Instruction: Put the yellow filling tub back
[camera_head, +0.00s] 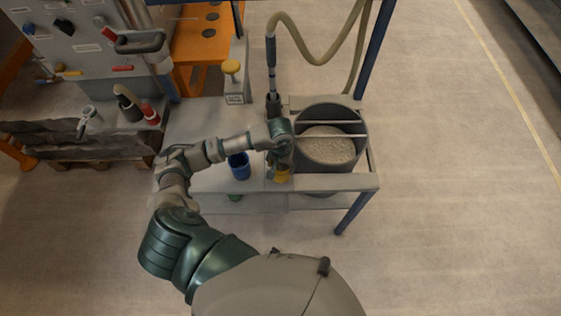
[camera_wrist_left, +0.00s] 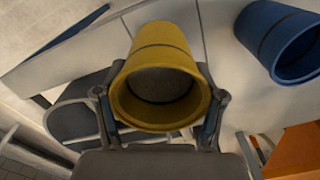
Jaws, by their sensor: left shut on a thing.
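The yellow filling tub (camera_wrist_left: 160,50) is between the two fingers of my left gripper (camera_wrist_left: 158,110) in the left wrist view. Its open mouth faces the camera and its inside looks dark. In the head view my left gripper (camera_head: 281,155) is over the bench, just left of the large round bin. Part of the yellow tub (camera_head: 282,174) shows below the gripper there. The gripper is shut on the tub. Whether the tub touches the bench is hidden. My right gripper is in neither view.
A blue tub (camera_head: 239,166) stands on the bench (camera_head: 210,181) to the left of the gripper; it also shows in the left wrist view (camera_wrist_left: 283,42). The round bin (camera_head: 331,173) holds pale granules under crossbars. A hose with a nozzle (camera_head: 272,80) hangs behind. A yellow knob (camera_head: 231,67) stands farther back.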

